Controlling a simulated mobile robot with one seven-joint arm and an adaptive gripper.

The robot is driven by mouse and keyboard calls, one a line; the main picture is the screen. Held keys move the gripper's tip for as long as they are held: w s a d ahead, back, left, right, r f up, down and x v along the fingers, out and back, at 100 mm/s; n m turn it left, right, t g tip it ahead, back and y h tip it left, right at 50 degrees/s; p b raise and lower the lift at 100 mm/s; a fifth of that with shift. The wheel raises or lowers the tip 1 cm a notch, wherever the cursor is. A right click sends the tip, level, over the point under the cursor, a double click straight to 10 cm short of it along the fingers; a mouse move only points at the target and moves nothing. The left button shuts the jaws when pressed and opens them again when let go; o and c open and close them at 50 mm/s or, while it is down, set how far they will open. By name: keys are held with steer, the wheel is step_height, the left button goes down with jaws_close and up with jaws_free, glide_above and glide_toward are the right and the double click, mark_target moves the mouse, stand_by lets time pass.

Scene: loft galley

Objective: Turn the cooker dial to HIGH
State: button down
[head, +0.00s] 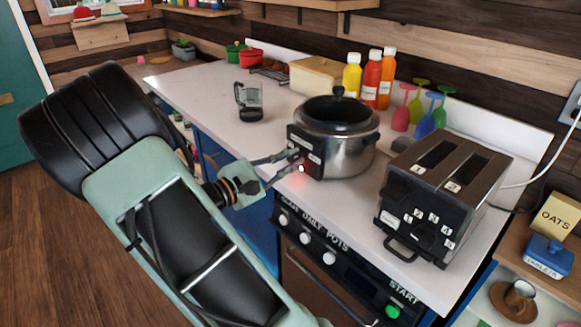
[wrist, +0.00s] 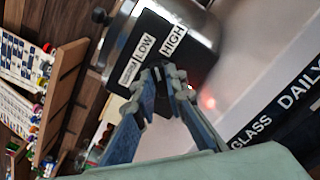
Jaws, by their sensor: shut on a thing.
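The cooker (head: 347,157) is a round silver pot with a black lid, standing on the white counter. Its black front panel bears white labels; in the wrist view I read LOW (wrist: 143,46) and HIGH (wrist: 173,40), and a third label (wrist: 130,71) is too small to read. My gripper (head: 295,159) reaches the panel from the left. In the wrist view its fingertips (wrist: 163,73) are closed together just below the labels, on the dial. The fingers hide most of the dial, so I cannot tell where it points.
A black toaster (head: 445,190) stands right of the cooker. Sauce bottles (head: 371,80) and coloured glasses (head: 420,105) stand behind. A glass jug (head: 249,101) is at the back left. An oven front with white knobs (head: 306,238) lies below the counter edge.

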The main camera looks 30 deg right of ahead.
steer(key=m+b, duration=0.3)
steer(key=m, duration=0.1)
steer(key=shift+f+b, duration=0.25)
steer(key=shift+b, duration=0.05)
steer(key=shift+r+m+b, duration=0.1)
steer(key=shift+m+b, duration=0.75)
steer(key=shift+m, duration=0.25)
steer(key=c, duration=2)
jaws_free()
steer(key=shift+r, duration=0.1)
steer(key=shift+o, duration=0.2)
steer(key=shift+a, duration=0.1)
steer(key=s+a, duration=0.1)
steer(key=a, duration=1)
steer(key=shift+s+a, duration=0.35)
steer(key=shift+a, duration=0.05)
